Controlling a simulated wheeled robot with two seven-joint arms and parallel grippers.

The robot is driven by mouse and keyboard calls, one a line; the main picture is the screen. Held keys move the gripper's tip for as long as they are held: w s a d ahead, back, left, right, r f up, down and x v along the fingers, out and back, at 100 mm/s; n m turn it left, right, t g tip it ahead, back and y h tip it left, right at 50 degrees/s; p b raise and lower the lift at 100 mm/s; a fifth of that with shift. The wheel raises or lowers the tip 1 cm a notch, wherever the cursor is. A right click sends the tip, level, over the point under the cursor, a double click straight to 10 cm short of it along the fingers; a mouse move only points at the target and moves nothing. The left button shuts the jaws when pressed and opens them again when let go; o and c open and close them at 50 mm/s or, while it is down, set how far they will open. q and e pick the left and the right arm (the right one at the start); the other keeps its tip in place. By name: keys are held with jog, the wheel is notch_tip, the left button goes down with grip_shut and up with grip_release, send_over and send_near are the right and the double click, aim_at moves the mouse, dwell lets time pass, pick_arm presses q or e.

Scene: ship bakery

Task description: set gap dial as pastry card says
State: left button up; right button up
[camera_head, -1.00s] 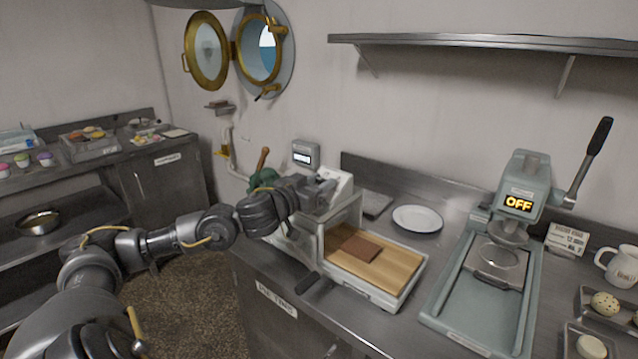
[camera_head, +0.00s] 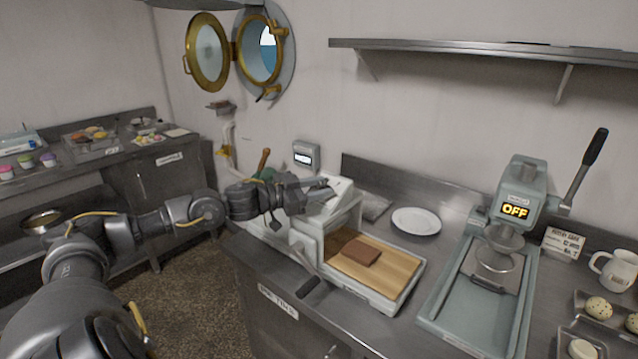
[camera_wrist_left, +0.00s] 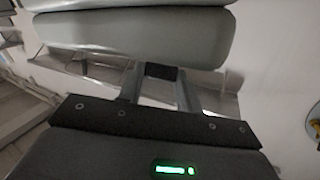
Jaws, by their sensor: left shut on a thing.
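The dough sheeter (camera_head: 305,243) stands on the counter with a brown slab (camera_head: 361,252) on its wooden board (camera_head: 395,275). My left gripper (camera_head: 322,188) is at the sheeter's pale sloped top (camera_head: 338,196). In the left wrist view its fingers (camera_wrist_left: 160,88) are shut on a small dark piece (camera_wrist_left: 161,72), which I take to be the gap dial. The dial's face and setting are hidden. The pastry card (camera_head: 563,243) stands behind the counter's right part, its print too small to read. My right gripper is not in view.
A press (camera_head: 520,195) with a raised lever and an "OFF" display stands right of the sheeter. A white plate (camera_head: 416,221) lies between them. The sheeter's black-handled crank (camera_head: 308,287) sticks out in front. A mug (camera_head: 615,270) stands far right.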

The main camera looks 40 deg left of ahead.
pick_arm(q)
jog(key=m+g+h+p, duration=0.1)
jog(key=m+g+h, duration=0.1)
jog(key=m, duration=0.1)
jog(key=m+g+h+p, duration=0.1)
jog(key=m, duration=0.1)
jog(key=shift+w+a+r+h+p, duration=0.2)
jog(key=shift+r+h+p, duration=0.1)
jog(key=shift+r+h, duration=0.1)
jog(key=shift+f+m+g+h+p, duration=0.2)
jog(key=shift+m+g+h+p, duration=0.45)
jog(key=shift+m+g, duration=0.65)
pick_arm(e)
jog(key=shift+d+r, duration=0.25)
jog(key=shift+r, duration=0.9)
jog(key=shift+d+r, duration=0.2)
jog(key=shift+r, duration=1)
pick_arm(q)
jog(key=shift+f, duration=0.1)
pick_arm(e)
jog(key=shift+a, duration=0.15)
pick_arm(q)
jog(key=o, duration=1)
jog(key=b+v, duration=0.5)
jog(key=v, duration=0.5)
jog(key=shift+s+a+r, duration=0.2)
jog(key=shift+a+r, duration=0.05)
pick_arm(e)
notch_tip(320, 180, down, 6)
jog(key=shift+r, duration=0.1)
